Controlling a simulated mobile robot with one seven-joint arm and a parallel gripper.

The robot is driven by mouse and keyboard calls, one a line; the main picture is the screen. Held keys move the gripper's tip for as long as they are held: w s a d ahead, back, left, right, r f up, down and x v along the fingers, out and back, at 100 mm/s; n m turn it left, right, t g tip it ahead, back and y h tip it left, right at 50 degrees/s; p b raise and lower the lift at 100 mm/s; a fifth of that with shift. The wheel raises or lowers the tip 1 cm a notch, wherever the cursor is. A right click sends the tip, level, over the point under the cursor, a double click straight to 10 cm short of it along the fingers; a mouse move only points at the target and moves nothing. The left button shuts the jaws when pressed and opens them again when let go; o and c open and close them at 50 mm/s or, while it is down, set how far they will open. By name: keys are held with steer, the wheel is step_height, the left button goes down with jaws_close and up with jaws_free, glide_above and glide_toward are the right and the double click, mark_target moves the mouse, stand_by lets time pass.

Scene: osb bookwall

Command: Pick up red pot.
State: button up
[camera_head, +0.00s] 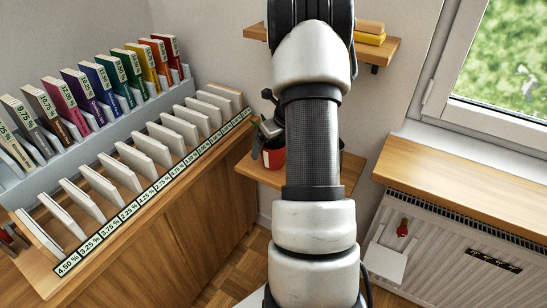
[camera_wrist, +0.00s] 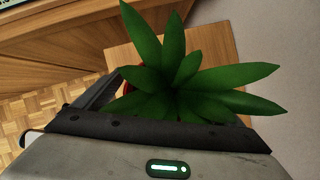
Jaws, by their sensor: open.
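The red pot (camera_head: 273,158) stands on the lower wooden wall shelf (camera_head: 262,176), partly hidden behind my arm in the head view. A plant with long green pointed leaves (camera_wrist: 180,80) grows in it and fills the middle of the wrist view. Only a thin red edge of the pot (camera_wrist: 127,73) shows there beside the leaves. My gripper (camera_head: 262,138) is open and close to the pot at its upper left in the head view. One dark finger shows left of the plant in the wrist view. The other finger and any contact are hidden.
A wooden bookcase (camera_head: 190,190) with white and coloured labelled books stands close on the left. An upper shelf (camera_head: 378,50) holds yellow and brown items. A window sill (camera_head: 480,165) and radiator (camera_head: 450,245) are on the right.

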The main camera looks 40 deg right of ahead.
steer(key=shift+x, duration=0.9)
steer(key=shift+d, duration=0.1)
steer(key=c, duration=1.4)
steer(key=shift+r, duration=0.1)
